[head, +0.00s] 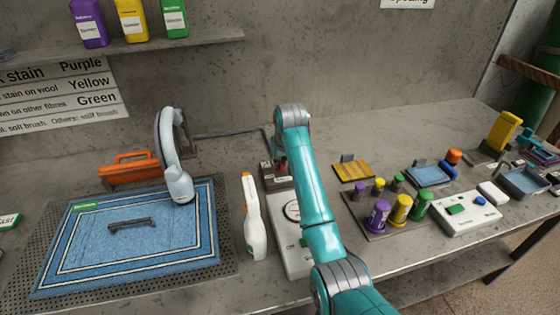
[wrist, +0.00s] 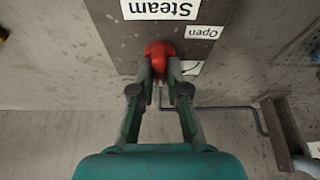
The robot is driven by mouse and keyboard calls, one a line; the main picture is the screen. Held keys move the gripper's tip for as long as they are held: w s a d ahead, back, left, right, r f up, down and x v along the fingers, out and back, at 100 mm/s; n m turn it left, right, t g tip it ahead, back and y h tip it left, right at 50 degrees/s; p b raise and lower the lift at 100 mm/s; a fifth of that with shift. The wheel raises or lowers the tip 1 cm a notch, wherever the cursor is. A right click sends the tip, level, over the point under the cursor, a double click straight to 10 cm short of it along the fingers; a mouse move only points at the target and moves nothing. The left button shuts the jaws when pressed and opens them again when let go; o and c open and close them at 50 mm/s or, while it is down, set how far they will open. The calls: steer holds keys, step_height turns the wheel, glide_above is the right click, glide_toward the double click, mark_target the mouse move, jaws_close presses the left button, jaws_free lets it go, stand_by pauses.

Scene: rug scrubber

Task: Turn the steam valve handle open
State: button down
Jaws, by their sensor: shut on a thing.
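The red steam valve handle (wrist: 158,49) shows at the upper middle of the wrist view, against a dark plate (wrist: 115,35). The fingertips of my gripper (wrist: 159,72) are shut on the handle. White labels reading "Steam" (wrist: 160,9) and "Open" (wrist: 203,32) appear upside down on the plate. A third label beside the handle is partly hidden by a finger. In the head view the small dark valve box (head: 274,174) stands on the bench near the wall, with my arm covering much of it and the gripper.
A white spray bottle (head: 252,220) stands left of my arm, near a white gauge unit (head: 291,240). A blue rug (head: 100,255) lies at the left under a pale steam head (head: 178,185). Coloured bottles (head: 400,209) and a white button box (head: 465,212) stand at the right.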

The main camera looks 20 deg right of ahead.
steer(key=n+y, duration=0.1)
steer(key=n, duration=0.3)
steer(key=shift+d+n+y, duration=0.15)
steer(key=shift+n+y, duration=0.15)
steer(key=shift+y, duration=0.1)
steer(key=n+g+y, duration=0.1)
steer(key=n, duration=0.3)
steer(key=shift+n+g, duration=0.3)
steer(key=shift+g, duration=0.1)
steer(key=n+g+y, duration=0.1)
steer(key=n, duration=0.3)
steer(key=shift+w, duration=0.15)
steer(key=shift+d+n+g+y, duration=0.15)
steer(key=shift+n+g, duration=0.3)
steer(key=shift+n, duration=0.55)
steer(key=shift+a+n+g+y, duration=0.15)
steer(key=shift+n+g, duration=0.3)
steer(key=shift+n, duration=0.55)
steer(key=shift+d, duration=0.1)
steer(key=c, duration=1.2)
jaws_free()
steer(key=shift+w, duration=0.1)
steer(key=shift+o, duration=0.2)
